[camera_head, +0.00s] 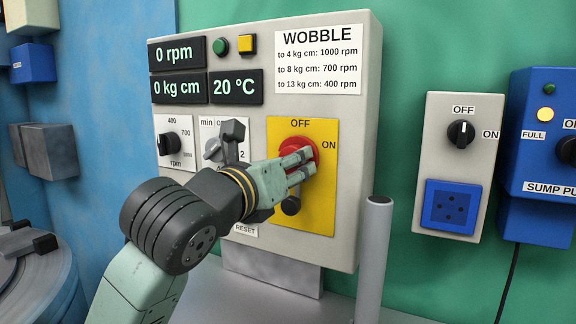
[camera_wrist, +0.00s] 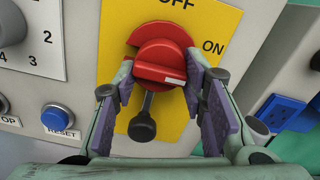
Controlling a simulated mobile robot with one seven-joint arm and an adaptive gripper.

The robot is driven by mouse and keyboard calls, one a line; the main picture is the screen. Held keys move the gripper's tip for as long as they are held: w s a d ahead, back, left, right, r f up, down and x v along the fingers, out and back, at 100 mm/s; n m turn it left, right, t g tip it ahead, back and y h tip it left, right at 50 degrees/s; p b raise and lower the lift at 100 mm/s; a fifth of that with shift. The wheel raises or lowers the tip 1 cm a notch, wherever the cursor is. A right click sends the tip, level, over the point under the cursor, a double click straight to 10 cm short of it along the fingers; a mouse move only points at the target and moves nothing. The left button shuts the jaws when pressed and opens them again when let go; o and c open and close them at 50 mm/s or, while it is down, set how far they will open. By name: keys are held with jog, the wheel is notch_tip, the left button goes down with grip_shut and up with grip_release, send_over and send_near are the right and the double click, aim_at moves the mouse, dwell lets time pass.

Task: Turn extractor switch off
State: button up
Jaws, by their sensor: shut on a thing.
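The red rotary switch (camera_head: 298,146) sits on a yellow plate (camera_head: 322,200) marked OFF at the top and ON to the right. In the wrist view the red switch (camera_wrist: 163,62) has a bar handle with a white mark at its right end, pointing right below the ON label. My gripper (camera_head: 303,162) is at the switch, its purple-padded fingers on either side of the handle in the wrist view (camera_wrist: 160,66), shut on it. A black lever (camera_wrist: 142,127) hangs below the switch. No label reading "extractor" is visible.
The panel also holds displays, knobs (camera_head: 167,144) and a blue RESET button (camera_wrist: 55,118). A grey post (camera_head: 375,255) stands before its right edge. A grey box with a black OFF/ON knob (camera_head: 461,133) and a blue pump box (camera_head: 540,180) are farther right.

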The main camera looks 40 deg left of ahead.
jog(key=shift+d+r+n+b, duration=0.15)
jog(key=shift+n+b, duration=1.1)
jog(key=shift+n, duration=3.2)
jog(key=shift+d+r+n+b, duration=0.15)
jog(key=shift+n+b, duration=1.05)
jog(key=shift+n, duration=3.25)
jog(key=shift+a, duration=0.1)
jog(key=o, duration=1.2)
jog(key=shift+c, duration=0.2)
